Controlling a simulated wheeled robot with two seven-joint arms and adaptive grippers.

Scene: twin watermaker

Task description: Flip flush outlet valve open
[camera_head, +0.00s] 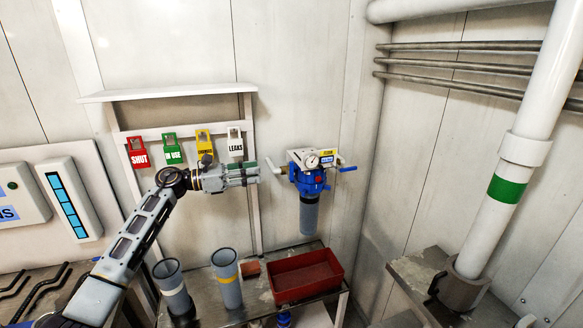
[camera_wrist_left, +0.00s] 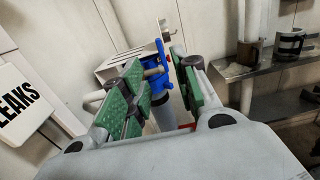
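A filter unit (camera_head: 310,178) with a blue head, a grey bowl and a round gauge hangs on the wall in the head view. A blue lever handle (camera_head: 347,169) sticks out on its right and a pale pipe stub on its left. I cannot tell which part is the flush outlet valve. My left gripper (camera_head: 256,172) is just left of the unit, pointing at it. In the left wrist view its green-padded fingers (camera_wrist_left: 160,76) are apart, with the blue head (camera_wrist_left: 158,78) and an upright blue lever (camera_wrist_left: 160,52) seen between them. Contact cannot be told. My right gripper is not in view.
A shelf with SHUT (camera_head: 139,155), green, yellow and LEAKS (camera_head: 235,145) tags is behind my left arm. A red tray (camera_head: 305,277) and two grey cups (camera_head: 227,280) stand on the bench below. A white pipe (camera_head: 505,190) rises at the right.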

